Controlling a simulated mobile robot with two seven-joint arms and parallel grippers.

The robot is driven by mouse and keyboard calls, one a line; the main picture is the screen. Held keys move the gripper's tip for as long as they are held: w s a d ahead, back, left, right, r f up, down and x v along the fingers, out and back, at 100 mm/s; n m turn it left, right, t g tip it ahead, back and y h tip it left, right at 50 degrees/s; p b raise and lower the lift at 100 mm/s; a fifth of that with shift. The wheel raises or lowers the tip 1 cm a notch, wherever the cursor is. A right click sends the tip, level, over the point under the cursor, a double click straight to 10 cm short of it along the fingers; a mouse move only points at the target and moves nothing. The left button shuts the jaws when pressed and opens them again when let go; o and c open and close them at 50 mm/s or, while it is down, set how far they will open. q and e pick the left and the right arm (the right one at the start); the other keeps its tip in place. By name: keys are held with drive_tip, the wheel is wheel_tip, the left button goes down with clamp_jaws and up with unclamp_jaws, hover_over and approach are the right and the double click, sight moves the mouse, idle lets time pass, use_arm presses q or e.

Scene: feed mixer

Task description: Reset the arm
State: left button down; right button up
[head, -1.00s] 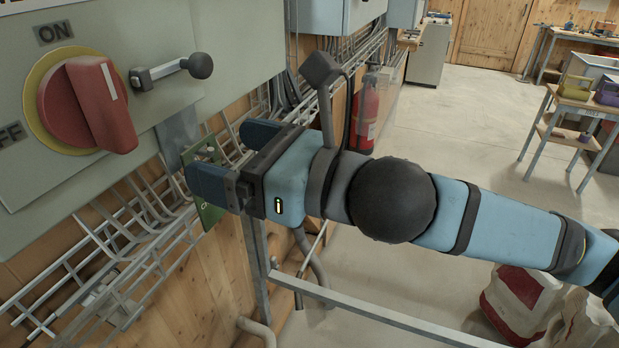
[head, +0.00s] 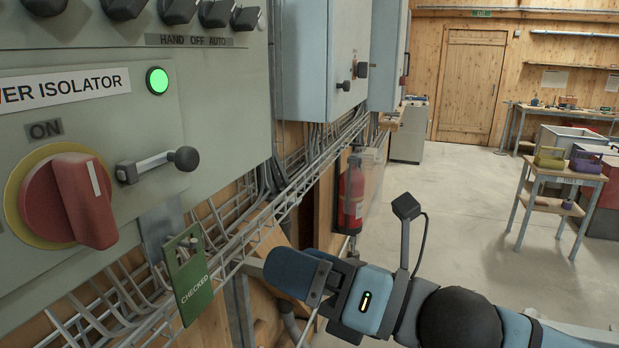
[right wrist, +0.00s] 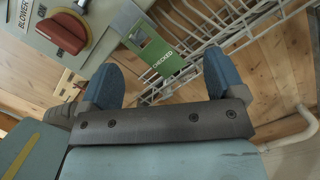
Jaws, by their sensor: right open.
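My right gripper (head: 296,277) is open and empty at the lower middle of the head view, to the right of the panel and apart from it. In the right wrist view its two blue fingers (right wrist: 160,80) stand wide apart with nothing between them. A green tag marked CHECKED (head: 189,279) hangs below the panel, left of the gripper; it also shows beyond the fingers in the right wrist view (right wrist: 152,48). The red rotary switch (head: 70,200) stands near the ON mark. My left gripper is not in view.
The grey isolator panel (head: 120,120) has a lit green lamp (head: 157,80) and a ball-ended lever (head: 160,163). Wire cable trays (head: 245,240) run along the wooden wall. A fire extinguisher (head: 351,195) hangs farther back.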

drive_tip(key=w+d+f+m+t+h+p, duration=0.1)
drive_tip(key=w+d+f+m+t+h, duration=0.15)
drive_tip(key=f+m, duration=0.6)
drive_tip(key=w+d+f+m+t+h+p, duration=0.1)
drive_tip(key=w+d+f+m+t+h, duration=0.15)
drive_tip(key=f+m, duration=0.6)
drive_tip(key=w+d+f+m+t+h, duration=0.1)
drive_tip(key=d+f+m+h, duration=0.25)
drive_tip(key=f+m, duration=0.5)
drive_tip(key=s+d+f+m+g+h, duration=0.1)
drive_tip(key=s+d+f+m+h, duration=0.1)
drive_tip(key=s+d+f+m, duration=0.2)
drive_tip(key=s+d+f+m+g+h+p, duration=0.1)
drive_tip(key=s+d+f+m, duration=0.3)
drive_tip(key=f, duration=0.7)
drive_tip(key=s+d+f+m+g+h, duration=0.1)
drive_tip(key=s+d+f+m+h, duration=0.2)
drive_tip(key=s+f, duration=0.5)
drive_tip(key=shift+d+m+p, duration=0.35)
drive_tip(key=shift+d+m, duration=0.15)
drive_tip(key=shift+m, duration=0.75)
